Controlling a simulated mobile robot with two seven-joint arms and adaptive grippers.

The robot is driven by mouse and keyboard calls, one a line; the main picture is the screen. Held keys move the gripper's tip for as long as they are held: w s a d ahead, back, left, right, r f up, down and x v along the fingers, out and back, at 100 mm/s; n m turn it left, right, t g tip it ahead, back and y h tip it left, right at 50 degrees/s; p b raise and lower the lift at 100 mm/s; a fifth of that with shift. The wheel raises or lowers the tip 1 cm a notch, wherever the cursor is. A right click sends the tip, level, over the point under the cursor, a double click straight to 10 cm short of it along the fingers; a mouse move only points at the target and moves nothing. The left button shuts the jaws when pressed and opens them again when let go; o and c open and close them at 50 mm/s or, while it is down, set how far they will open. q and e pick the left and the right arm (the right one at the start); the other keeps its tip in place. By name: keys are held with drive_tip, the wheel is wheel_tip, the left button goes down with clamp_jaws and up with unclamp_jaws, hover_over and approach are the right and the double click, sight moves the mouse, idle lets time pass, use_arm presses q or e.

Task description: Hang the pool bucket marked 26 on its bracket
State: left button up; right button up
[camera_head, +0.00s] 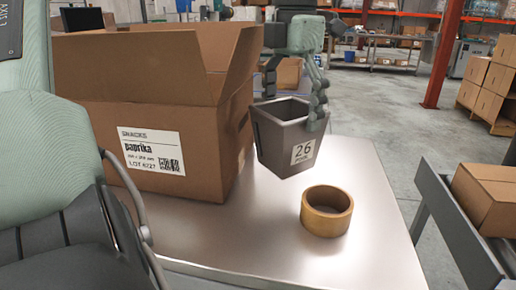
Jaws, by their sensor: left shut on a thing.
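The grey tapered pool bucket (277,139) has a white label reading 26. It is upright above or on the metal table, right of the cardboard box; I cannot tell whether its base touches. My left gripper (318,115) comes down from above and is shut on the bucket's right rim. Its fingers cover part of the right wall. No bracket can be made out. My right gripper is not in view.
An open paprika box (210,150) fills the table's left side, close to the bucket. A tape roll (327,211) lies in front. The metal table (375,240) is otherwise clear. A conveyor (450,220) with a carton (490,200) stands right.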

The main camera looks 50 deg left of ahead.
sight(288, 147)
use_arm(q)
wheel_tip(288, 147, down, 3)
drive_tip(key=shift+f, duration=0.15)
wheel_tip(288, 147, down, 3)
drive_tip(key=shift+r, duration=0.1)
drive_tip(key=shift+f, duration=0.45)
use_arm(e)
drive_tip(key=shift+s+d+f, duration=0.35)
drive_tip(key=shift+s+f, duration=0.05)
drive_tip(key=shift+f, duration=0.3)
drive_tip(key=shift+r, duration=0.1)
